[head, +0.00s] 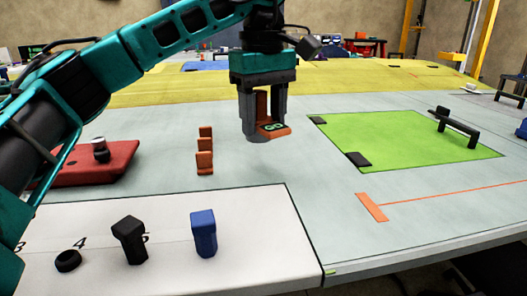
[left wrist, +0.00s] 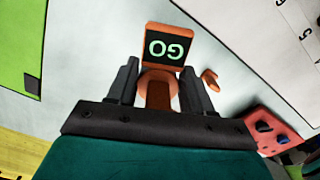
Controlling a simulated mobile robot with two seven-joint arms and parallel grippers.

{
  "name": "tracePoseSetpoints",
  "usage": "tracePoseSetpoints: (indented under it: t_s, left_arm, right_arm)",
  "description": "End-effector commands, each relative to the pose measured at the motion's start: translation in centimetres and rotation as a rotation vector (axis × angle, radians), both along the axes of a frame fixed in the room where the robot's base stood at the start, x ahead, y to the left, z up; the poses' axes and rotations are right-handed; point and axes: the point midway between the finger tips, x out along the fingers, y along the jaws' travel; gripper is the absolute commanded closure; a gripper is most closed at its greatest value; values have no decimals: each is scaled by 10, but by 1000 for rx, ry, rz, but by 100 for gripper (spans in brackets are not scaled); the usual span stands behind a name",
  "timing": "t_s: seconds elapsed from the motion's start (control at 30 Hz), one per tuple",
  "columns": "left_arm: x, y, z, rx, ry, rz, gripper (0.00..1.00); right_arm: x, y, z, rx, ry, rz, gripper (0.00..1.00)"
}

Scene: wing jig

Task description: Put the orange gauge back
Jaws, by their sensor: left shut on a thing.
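My left gripper (head: 264,125) is shut on the orange gauge (head: 274,130), whose dark plate carries a green "GO". In the left wrist view, the gauge (left wrist: 168,45) sticks out past the fingers (left wrist: 158,90), its lettering upside down. The gripper holds it over the grey table; I cannot tell whether the gauge touches the surface. An orange stand with upright parts (head: 204,160) is on the table just left of the gripper, apart from it. A small part of it seems to show in the left wrist view (left wrist: 210,80). My right gripper is out of view.
A white numbered board (head: 255,215) at front left bears a black ring (head: 68,261), a black block (head: 130,240) and a blue block (head: 203,234). A red tray (head: 115,170) lies left. A green mat (head: 400,135) with black pieces lies right. An orange strip (head: 371,207) lies front right.

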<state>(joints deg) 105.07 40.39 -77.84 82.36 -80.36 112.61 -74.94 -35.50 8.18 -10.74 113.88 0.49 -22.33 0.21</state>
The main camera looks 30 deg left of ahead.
Motion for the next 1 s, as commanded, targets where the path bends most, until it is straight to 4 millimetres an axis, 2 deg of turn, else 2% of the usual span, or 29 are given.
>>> tracePoseSetpoints:
  t_s: [0.17, 0.43, 0.83, 0.87, 1.0]
  left_arm:
    - [0, 0, -9, -1, -3, 0, 100]
    - [0, 0, -45, -1, -1, -1, 100]
    - [0, 0, -51, -2, -3, -1, 100]
    - [0, 0, -52, -1, -1, 0, 46]
    - [0, 0, -51, 0, 0, 0, 33]
  right_arm:
    - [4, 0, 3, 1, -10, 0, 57]
    - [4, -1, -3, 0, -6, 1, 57]
    - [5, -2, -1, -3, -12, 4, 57]
    - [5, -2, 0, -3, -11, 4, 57]
    - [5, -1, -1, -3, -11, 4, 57]
